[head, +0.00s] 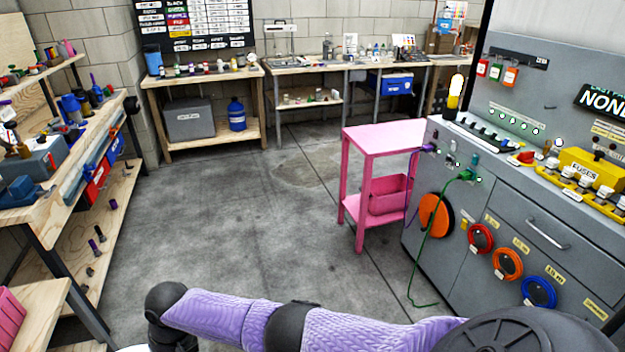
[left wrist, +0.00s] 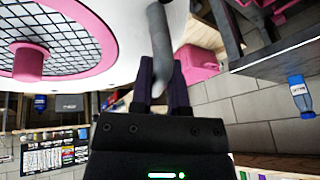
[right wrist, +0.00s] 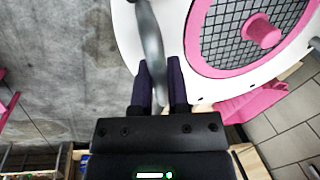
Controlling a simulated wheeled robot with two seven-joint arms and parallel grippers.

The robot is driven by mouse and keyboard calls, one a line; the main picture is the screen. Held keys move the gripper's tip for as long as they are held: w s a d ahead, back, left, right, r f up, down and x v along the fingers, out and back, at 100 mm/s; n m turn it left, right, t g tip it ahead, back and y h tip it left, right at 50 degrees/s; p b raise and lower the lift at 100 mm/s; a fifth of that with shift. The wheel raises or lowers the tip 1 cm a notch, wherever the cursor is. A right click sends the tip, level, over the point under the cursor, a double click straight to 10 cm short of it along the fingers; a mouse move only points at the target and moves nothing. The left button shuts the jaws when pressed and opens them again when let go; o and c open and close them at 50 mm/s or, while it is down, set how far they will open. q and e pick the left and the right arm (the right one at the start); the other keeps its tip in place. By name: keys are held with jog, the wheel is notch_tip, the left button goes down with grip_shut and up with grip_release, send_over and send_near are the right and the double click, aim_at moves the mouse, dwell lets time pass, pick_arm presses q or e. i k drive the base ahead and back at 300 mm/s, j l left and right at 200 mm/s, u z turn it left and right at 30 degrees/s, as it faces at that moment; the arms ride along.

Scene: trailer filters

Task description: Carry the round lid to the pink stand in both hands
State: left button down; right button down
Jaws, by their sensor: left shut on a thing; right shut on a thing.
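The round lid is white with a pink ring, a dark mesh and a pink knob; it shows in the left wrist view (left wrist: 112,82) and the right wrist view (right wrist: 128,35). My left gripper (left wrist: 163,88) is shut on a grey bar handle (left wrist: 157,40) at the lid's rim. My right gripper (right wrist: 163,90) is shut on another grey handle (right wrist: 150,42) of the lid. The pink stand (head: 385,137) is ahead, right of centre in the head view, and its top is bare. Both grippers are outside the head view.
A pink bin (head: 388,194) sits on the stand's lower shelf. A grey cabinet (head: 500,210) stands close on the stand's right, with a green cable (head: 428,250) hanging down. Wooden workbenches line the left (head: 95,150) and back (head: 350,66). The grey floor (head: 250,220) between is clear.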

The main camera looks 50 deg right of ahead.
aim_at(381, 135)
jog(key=i+l+z, duration=0.1)
jog(key=z, duration=0.3)
jog(key=i+l+z, duration=0.1)
jog(key=z, duration=0.35)
jog(key=i+l+z, duration=0.15)
jog(key=z, duration=0.25)
jog(key=i+z, duration=0.15)
jog(key=z, duration=0.25)
jog(key=i, duration=1.25)
jog(key=i+z, duration=0.1)
jog(key=i, duration=1.15)
jog(key=i+j, duration=0.15)
jog(key=i, duration=1.15)
jog(key=z, duration=0.45)
jog(key=i+z, duration=0.1)
jog(key=z, duration=0.8)
jog(key=i+j+z, duration=0.1)
jog(key=z, duration=0.35)
